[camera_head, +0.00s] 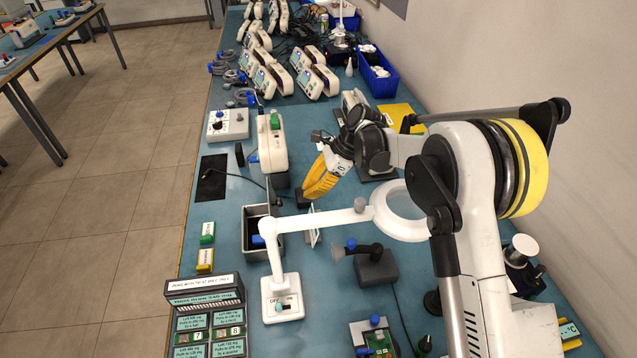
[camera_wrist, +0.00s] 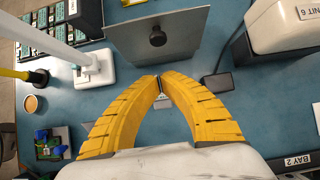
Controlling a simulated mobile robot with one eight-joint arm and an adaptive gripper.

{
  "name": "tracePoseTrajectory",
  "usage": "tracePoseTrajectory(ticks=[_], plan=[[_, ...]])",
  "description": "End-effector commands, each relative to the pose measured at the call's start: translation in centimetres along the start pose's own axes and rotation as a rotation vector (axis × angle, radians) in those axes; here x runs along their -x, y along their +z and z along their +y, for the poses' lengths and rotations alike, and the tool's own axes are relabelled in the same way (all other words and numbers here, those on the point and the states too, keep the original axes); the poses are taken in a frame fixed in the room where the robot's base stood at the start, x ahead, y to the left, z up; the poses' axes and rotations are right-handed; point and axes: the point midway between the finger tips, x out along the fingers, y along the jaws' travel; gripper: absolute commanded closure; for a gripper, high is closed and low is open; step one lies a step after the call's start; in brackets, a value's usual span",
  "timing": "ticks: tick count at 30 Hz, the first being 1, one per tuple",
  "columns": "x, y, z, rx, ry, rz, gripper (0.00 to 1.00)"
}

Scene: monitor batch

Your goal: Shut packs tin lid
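The packs tin (camera_head: 247,236) is a grey metal box on the blue bench in the head view, with something blue inside. Its lid (camera_head: 314,228) stands up on the tin's right side, seen nearly edge-on. In the wrist view the lid (camera_wrist: 130,38) is a grey plate with a black knob (camera_wrist: 157,36) facing me, and it hides the tin's inside. My gripper (camera_head: 305,195) has yellow fingers and is on the lid's knob side, just beyond it in the head view. In the wrist view its fingertips (camera_wrist: 160,82) meet below the knob with nothing visible between them. Contact with the lid cannot be told.
A white magnifier lamp (camera_head: 283,298) stands in front of the tin, its arm crossing near the lid. A cream device (camera_head: 272,145) stands behind the tin. A dark stand (camera_head: 376,268) is to the right. Green and yellow blocks (camera_head: 206,246) lie left.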

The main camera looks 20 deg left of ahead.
Motion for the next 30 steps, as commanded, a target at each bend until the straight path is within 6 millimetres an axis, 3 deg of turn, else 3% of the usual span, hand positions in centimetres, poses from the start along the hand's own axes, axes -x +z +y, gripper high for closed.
tracePoseTrajectory(ticks=[4, 10, 30], plan=[[-3.3, -0.1, 0.0, 0.001, 0.001, 0.000, 1.00], [-5.0, 2.1, 0.0, 0.001, 0.000, 0.000, 1.00], [-5.5, 3.1, 0.0, 0.001, 0.000, 0.018, 1.00]])
